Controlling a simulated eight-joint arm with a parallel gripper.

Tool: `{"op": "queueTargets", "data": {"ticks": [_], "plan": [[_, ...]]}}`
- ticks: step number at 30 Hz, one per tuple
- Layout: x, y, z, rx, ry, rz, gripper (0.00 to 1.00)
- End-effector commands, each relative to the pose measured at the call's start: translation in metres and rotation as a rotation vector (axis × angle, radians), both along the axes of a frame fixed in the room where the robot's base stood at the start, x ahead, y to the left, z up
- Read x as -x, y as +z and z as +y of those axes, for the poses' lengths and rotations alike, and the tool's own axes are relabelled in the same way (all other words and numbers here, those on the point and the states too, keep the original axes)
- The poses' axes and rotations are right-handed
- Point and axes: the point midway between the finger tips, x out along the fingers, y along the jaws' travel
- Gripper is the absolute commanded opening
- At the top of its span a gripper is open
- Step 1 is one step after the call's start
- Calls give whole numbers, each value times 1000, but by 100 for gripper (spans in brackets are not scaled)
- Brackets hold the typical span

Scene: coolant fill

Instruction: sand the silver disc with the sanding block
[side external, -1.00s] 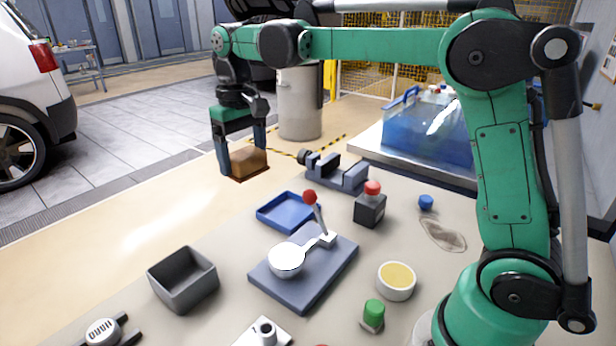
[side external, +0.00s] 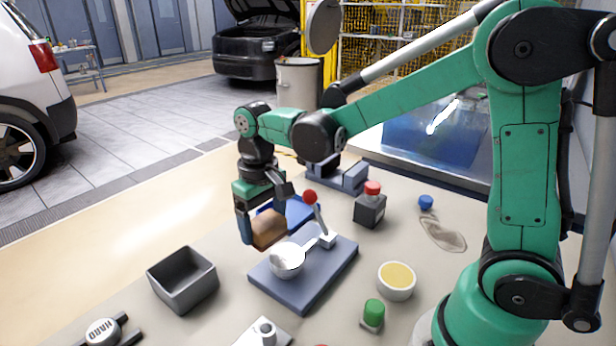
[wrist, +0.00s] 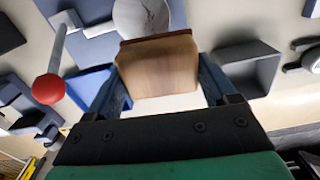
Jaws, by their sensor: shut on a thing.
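My gripper (side external: 257,228) is shut on the brown sanding block (side external: 269,229); the block also shows between the fingers in the wrist view (wrist: 158,68). It is held just behind and to the left of the silver disc (side external: 286,261), close to it; I cannot tell whether they touch. The disc lies on a blue-grey plate (side external: 318,276), and in the wrist view the disc (wrist: 143,14) is partly hidden by the block. A lever with a red ball knob (side external: 310,197) rises from a white clamp on the plate beside the disc.
A blue tray (side external: 303,211) lies behind the plate, partly hidden by my gripper. A dark open box (side external: 182,279) stands to the left.

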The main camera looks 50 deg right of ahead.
Motion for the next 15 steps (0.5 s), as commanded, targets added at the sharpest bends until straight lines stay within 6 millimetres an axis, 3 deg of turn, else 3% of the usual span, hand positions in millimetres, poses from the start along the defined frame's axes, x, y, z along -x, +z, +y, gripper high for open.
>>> {"op": "queueTargets", "data": {"ticks": [9, 10, 11, 15], "plan": [[0, -34, 0, 0, 0, 0, 36], [4, -35, 0, 0, 0, 0, 36], [7, -32, 0, 0, 0, 0, 29], [20, -34, 0, 0, 1, 0, 29]]}}
